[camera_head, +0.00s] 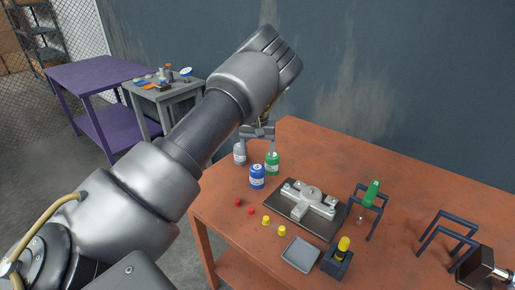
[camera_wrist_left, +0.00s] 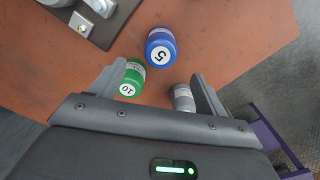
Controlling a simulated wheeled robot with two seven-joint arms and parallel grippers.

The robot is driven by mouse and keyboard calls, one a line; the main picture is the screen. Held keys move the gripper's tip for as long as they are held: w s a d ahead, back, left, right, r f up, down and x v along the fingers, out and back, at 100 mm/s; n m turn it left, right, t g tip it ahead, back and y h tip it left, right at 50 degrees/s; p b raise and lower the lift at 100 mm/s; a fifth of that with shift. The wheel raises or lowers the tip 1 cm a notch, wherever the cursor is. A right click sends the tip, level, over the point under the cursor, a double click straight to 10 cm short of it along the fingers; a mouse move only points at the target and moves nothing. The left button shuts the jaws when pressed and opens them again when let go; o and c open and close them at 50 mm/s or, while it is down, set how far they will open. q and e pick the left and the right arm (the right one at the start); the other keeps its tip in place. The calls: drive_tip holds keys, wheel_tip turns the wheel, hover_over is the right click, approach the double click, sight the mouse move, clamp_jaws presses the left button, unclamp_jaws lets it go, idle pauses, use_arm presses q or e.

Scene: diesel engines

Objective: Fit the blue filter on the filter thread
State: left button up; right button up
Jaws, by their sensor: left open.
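The blue filter (camera_head: 257,177) stands upright on the orange table, marked 5 on its top in the left wrist view (camera_wrist_left: 160,45). The green filter (camera_head: 272,163), marked 10, stands just behind it, and a grey filter (camera_head: 239,153) stands to the left. My left gripper (camera_head: 257,142) is open and empty above the filters. In the left wrist view the blue filter lies beyond the fingertips, between their lines. A grey metal engine part (camera_head: 308,198) lies on a dark plate to the right; I cannot make out the filter thread on it.
Red caps (camera_head: 238,202) and yellow caps (camera_head: 266,221) lie in front of the filters. A grey tray (camera_head: 300,255), a dark holder (camera_head: 337,265) with a yellow-topped item, and dark frames (camera_head: 447,232) stand further right. A green-handled tool (camera_head: 371,193) sits at one frame.

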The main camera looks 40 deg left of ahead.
sight(257, 167)
use_arm(q)
wheel_tip(257, 167, down, 4)
drive_tip(key=shift+f+b, duration=0.1)
drive_tip(key=shift+b, duration=1.1)
wheel_tip(257, 167, down, 3)
drive_tip(key=shift+s+r+b, duration=0.1)
drive_tip(key=shift+r+b, duration=0.1)
drive_tip(key=shift+b, duration=0.45)
drive_tip(key=shift+f+b, duration=0.35)
drive_tip(key=shift+f, duration=0.65)
use_arm(e)
drive_tip(key=d+f, duration=0.1)
drive_tip(key=f, duration=0.2)
drive_tip(key=w+d+f, duration=0.1)
drive_tip(key=shift+w+d+f, duration=0.1)
drive_tip(key=shift+d+f, duration=0.25)
drive_tip(key=shift+f, duration=0.05)
drive_tip(key=shift+d, duration=0.3)
drive_tip(key=shift+r, duration=0.2)
